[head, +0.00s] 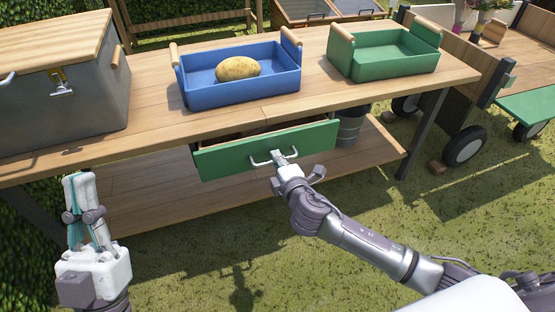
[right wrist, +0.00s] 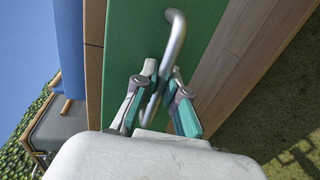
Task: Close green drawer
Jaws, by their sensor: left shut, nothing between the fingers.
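The green drawer (head: 225,158) hangs under the wooden table and stands partly open, with a strip of its inside showing above the front panel. Its metal handle (head: 260,162) is at the middle of the front. My right gripper (head: 283,157) is at the handle. In the right wrist view, the right gripper (right wrist: 164,70) has a finger on each side of the handle (right wrist: 176,35), close against the green drawer front (right wrist: 130,45). My left gripper (head: 76,180) is shut and empty, pointing up at the lower left, apart from the drawer.
A blue tray (head: 240,94) with a potato (head: 238,68) and an empty green tray (head: 385,67) stand on the table (head: 150,130). A grey chest (head: 60,105) is at left. A bucket (head: 349,128) sits on the lower shelf. Grass in front is open.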

